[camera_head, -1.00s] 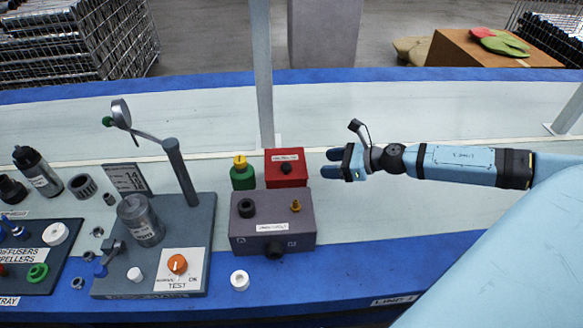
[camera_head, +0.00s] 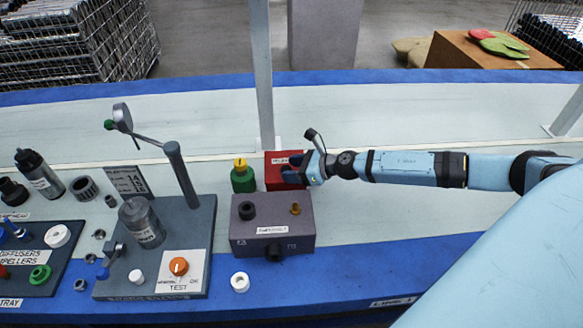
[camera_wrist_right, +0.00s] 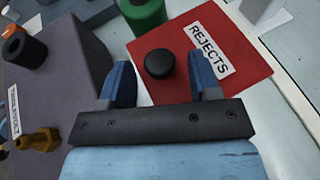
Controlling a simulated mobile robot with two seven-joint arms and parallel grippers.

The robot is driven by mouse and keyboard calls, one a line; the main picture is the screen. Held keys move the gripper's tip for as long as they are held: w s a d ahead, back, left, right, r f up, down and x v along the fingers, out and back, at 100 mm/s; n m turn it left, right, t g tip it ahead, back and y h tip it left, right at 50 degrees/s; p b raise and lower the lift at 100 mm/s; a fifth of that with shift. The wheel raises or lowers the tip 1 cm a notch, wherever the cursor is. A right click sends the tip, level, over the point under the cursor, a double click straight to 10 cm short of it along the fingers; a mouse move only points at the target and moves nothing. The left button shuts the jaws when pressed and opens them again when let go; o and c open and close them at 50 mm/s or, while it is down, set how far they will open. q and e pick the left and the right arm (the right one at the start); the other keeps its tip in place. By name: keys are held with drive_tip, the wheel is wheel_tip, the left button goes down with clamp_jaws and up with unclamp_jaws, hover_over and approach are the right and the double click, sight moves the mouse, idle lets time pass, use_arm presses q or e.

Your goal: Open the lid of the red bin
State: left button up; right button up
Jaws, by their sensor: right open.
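The red bin (camera_head: 275,180) stands on the bench behind the grey-purple box, its lid closed. In the right wrist view its red lid (camera_wrist_right: 246,58) carries a black round knob (camera_wrist_right: 159,64) and a label reading REJECTS. My right gripper (camera_head: 287,168) is at the bin in the head view and covers the knob and part of the lid there. In the wrist view its two blue fingers (camera_wrist_right: 164,84) are open, with the knob ahead of the gap between them and apart from both. My left gripper is not in view.
The grey-purple box (camera_head: 270,230) with a black port and brass fitting stands in front of the bin. A green bottle with a yellow cap (camera_head: 243,178) is close on its left. A post (camera_head: 264,90) rises behind. The bench at right is clear.

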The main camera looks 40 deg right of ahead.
drive_tip(key=shift+w+a+f, duration=0.1)
drive_tip(key=shift+w+a, duration=0.1)
